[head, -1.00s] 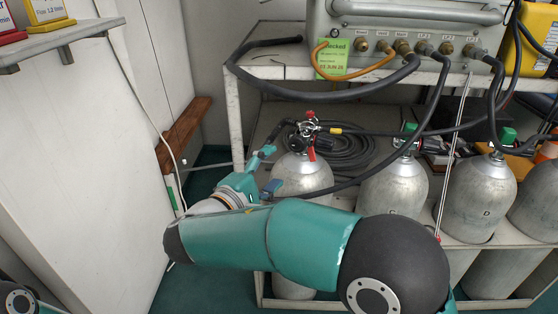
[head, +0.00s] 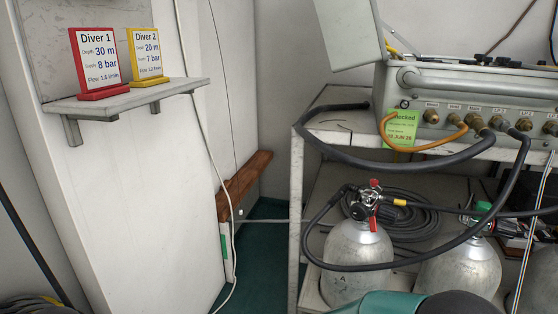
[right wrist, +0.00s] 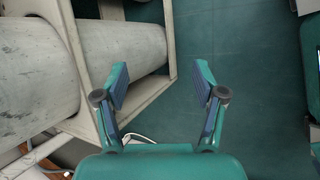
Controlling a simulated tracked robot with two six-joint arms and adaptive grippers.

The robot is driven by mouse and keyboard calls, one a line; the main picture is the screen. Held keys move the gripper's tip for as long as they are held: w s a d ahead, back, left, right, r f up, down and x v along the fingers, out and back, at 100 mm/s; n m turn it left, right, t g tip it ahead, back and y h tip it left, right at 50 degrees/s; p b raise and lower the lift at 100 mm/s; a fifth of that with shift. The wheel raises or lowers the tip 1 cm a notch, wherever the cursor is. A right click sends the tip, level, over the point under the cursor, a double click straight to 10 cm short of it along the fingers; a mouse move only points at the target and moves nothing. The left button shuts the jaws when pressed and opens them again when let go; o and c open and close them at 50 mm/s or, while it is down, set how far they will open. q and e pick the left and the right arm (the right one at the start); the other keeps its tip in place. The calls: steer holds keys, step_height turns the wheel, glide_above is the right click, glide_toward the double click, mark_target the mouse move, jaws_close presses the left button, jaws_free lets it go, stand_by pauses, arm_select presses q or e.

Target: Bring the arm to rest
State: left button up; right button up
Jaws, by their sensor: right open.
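My right gripper (right wrist: 160,85) is open and empty in the right wrist view, its two fingers apart above the green floor (right wrist: 225,50). A grey cylinder (right wrist: 115,45) lies across the left of that view, beside a pale frame bar. In the head view only a teal part of my arm shows at the bottom edge, and the right gripper is out of that picture. My left gripper is in neither view.
A rack (head: 297,190) holds grey cylinders, the nearest marked A (head: 357,260), with a valve and black hose. The air panel (head: 470,95) sits on top. Diver 1 (head: 97,62) and Diver 2 (head: 147,57) signs stand on a wall shelf (head: 120,100). Green floor is clear between wall and rack.

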steer(key=s+a+f+m+g+y, duration=0.25)
steer(key=s+f+m+y, duration=0.75)
steer(key=s+f+m, duration=0.75)
arm_select(q)
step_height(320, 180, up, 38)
steer(key=p, duration=3.8)
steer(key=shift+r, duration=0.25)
arm_select(e)
step_height(320, 180, up, 40)
steer(key=n, duration=0.2)
steer(key=shift+s+d+f, duration=0.25)
steer(key=shift+s, duration=0.1)
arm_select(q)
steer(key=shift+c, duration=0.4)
arm_select(e)
steer(key=shift+n, duration=0.25)
steer(key=shift+c, duration=0.4)
